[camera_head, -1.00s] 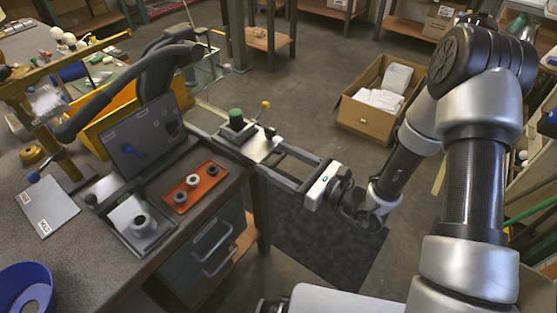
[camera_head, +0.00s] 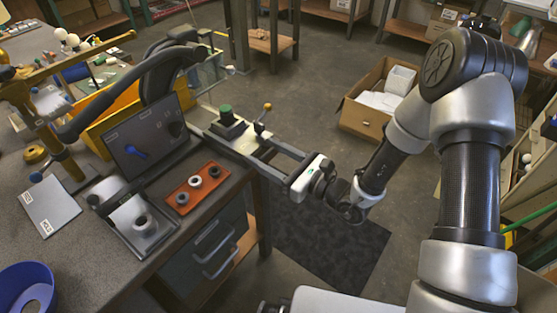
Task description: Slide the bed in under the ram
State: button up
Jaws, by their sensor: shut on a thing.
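The bed looks to be the pale metal plate (camera_head: 245,142) at the bench's far right corner. A dark block with a green top (camera_head: 226,115) stands on its left part. A stem with a yellow ball (camera_head: 267,107) rises at its far right. My gripper (camera_head: 262,152) comes from the right, beyond the bench edge. Two grey bars run between its white, green-marked body and the plate, and it is shut on the bed. The exact contact is too small to make out. I cannot clearly pick out the ram; thick dark curved arms (camera_head: 118,95) stand left of the bed.
A brass post with a long arm (camera_head: 70,165) stands on the bench at left. An orange tray with rings (camera_head: 180,203), a dark panel (camera_head: 150,150) and a blue bowl (camera_head: 15,280) are on the bench.

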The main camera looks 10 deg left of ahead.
aim_at(231, 136)
jog(key=x, duration=1.1)
jog(key=shift+s+a+b, duration=0.2)
jog(key=shift+s+b, duration=0.15)
jog(key=shift+w+a, duration=0.15)
jog(key=shift+a, duration=0.25)
jog(key=shift+r, duration=0.1)
jog(key=o, duration=1.3)
jog(key=shift+a, duration=0.1)
jog(key=shift+c, duration=0.2)
jog(key=shift+w, duration=0.1)
jog(key=shift+d, duration=0.3)
jog(key=p+v, duration=0.1)
jog(key=v, duration=1.6)
jog(key=shift+d, duration=0.15)
